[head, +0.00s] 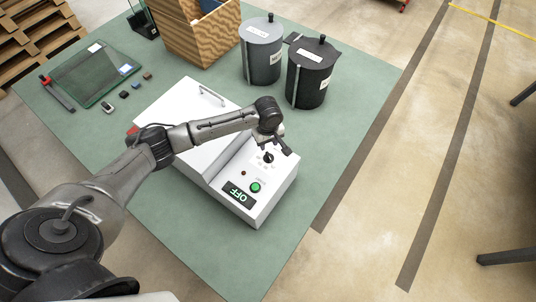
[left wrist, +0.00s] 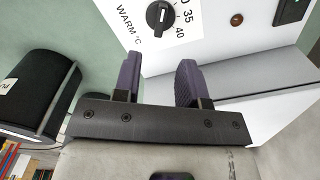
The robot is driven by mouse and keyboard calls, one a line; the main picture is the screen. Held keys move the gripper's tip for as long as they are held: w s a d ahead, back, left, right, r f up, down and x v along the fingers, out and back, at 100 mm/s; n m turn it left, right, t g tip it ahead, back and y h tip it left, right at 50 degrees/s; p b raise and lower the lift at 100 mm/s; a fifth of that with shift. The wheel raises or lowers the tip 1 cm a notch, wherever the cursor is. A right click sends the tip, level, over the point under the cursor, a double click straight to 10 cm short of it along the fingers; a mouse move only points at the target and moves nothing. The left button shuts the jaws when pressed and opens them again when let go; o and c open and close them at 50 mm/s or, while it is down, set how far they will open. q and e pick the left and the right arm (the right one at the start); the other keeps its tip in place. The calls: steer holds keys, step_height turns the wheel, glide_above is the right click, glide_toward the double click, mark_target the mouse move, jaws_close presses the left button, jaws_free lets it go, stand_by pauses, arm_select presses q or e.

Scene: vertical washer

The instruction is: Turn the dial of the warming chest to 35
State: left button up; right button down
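The white warming chest (head: 205,125) stands on the green table, with a sloped control panel at its front right. Its black dial (head: 268,157) is on the panel and also shows in the left wrist view (left wrist: 160,16), beside the print "WARM °C", 35 and 40. The exact number the dial points to is hard to tell. My left gripper (head: 277,146) is just above the dial. In the left wrist view its two fingers (left wrist: 159,82) are apart with nothing between them, and the dial is beyond their tips, untouched. My right gripper is not in view.
The panel also has a green button (head: 256,187), a small dark red lamp (head: 243,173) and a display (head: 238,195) reading OFF. A grey canister (head: 261,52) and a black canister (head: 312,76) stand behind. A wooden box (head: 197,40) and a glass plate (head: 95,75) lie farther back.

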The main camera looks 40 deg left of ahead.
mark_target(268, 154)
arm_select(q)
step_height(268, 154, down, 7)
steer(key=shift+r+b, duration=0.1)
steer(key=shift+b, duration=0.8)
steer(key=shift+f, duration=0.7)
jaws_close()
